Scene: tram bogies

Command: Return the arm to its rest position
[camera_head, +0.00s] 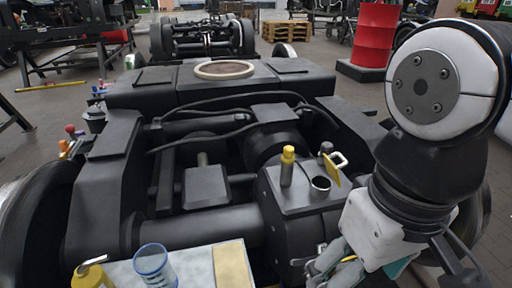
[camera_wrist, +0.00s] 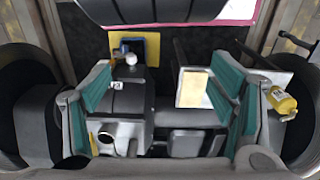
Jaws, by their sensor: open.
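My arm comes in from the right in the head view, bent downwards. My gripper (camera_head: 358,268) is low at the bottom right, beside the black gearbox housing (camera_head: 297,205), and is partly cut off by the picture's lower edge. In the wrist view my gripper (camera_wrist: 165,105) has its two teal-padded fingers wide apart, with nothing held between them. The housing and part of a pale tray show below and between the fingers. I cannot tell how far the fingertips are from the housing.
The black bogie frame (camera_head: 125,95) fills the middle. The tray (camera_head: 199,262) bears a clear blue-rimmed cup (camera_head: 154,264) and yellow bottle (camera_head: 91,275). A red drum (camera_head: 375,36) stands behind.

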